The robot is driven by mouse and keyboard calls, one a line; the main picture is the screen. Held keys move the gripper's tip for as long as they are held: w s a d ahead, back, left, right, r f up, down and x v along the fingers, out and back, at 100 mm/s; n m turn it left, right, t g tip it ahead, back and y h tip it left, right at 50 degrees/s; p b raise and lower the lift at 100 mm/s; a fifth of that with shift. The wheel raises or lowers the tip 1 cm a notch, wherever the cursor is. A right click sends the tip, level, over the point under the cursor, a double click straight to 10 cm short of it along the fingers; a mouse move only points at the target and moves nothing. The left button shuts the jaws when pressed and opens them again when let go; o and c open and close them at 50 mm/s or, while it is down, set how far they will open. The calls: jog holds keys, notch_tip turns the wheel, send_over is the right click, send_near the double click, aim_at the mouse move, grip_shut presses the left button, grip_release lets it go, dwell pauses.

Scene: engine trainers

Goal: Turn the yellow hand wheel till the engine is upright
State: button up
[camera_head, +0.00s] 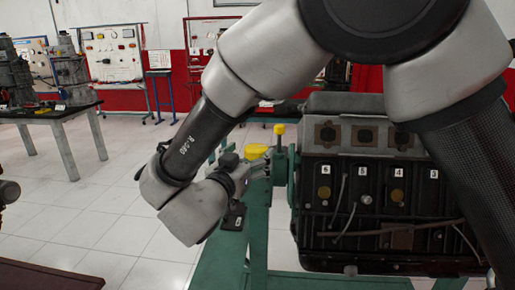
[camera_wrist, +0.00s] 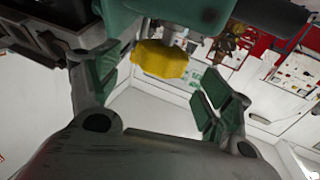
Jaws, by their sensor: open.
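The yellow hand wheel (camera_head: 256,151) sits at the left end of the green engine stand (camera_head: 258,225), beside the engine. In the wrist view the lobed yellow wheel (camera_wrist: 160,62) lies ahead of the gap between my fingers, and I see no contact. My gripper (camera_wrist: 162,92) is open, with green pads on both fingers. In the head view my gripper (camera_head: 238,180) is close to the wheel and partly hidden by my own wrist. The dark engine (camera_head: 375,200) hangs on the stand. Its numbered side faces me and its top edge looks roughly level.
A small yellow knob (camera_head: 279,129) stands on a post right of the wheel. Trainer boards (camera_head: 113,54) line the red and white wall. The tiled floor left of the stand is clear.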

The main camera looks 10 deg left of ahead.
aim_at(257, 146)
jog(key=x, duration=0.5)
jog(key=shift+w, duration=0.35)
jog(key=c, duration=1)
jog(key=shift+n+y, duration=0.3)
jog(key=shift+y, duration=0.2)
